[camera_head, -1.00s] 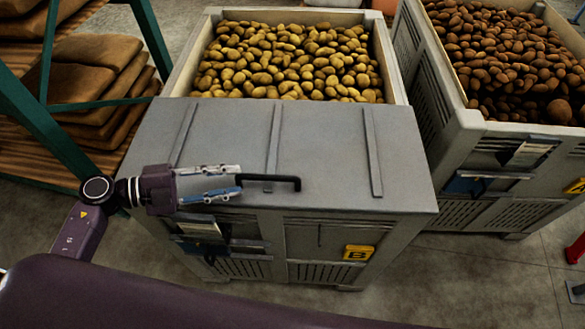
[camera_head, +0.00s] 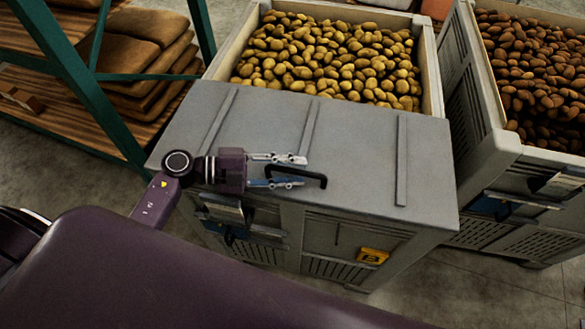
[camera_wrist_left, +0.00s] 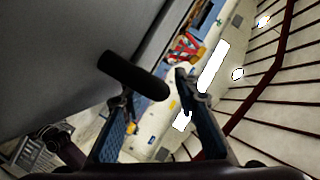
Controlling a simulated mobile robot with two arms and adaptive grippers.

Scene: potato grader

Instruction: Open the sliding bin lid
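The grey sliding lid (camera_head: 355,150) lies flat over the near part of the bin holding yellow potatoes; the far part is uncovered. A black bar handle (camera_head: 312,175) is on the lid near its front edge. My left gripper (camera_head: 302,172) is open at this handle, with a finger on either side of the bar in the head view and the bar's right end past the fingertips. In the left wrist view the dark handle (camera_wrist_left: 135,75) shows just ahead of the spread fingers (camera_wrist_left: 155,95); contact cannot be told. My right gripper is out of view.
A second bin (camera_head: 495,130) with brown potatoes stands close on the right. A green-framed shelf (camera_head: 85,50) with stacked sacks (camera_head: 140,65) stands on the left. Yellow potatoes (camera_head: 335,60) fill the bin's open part.

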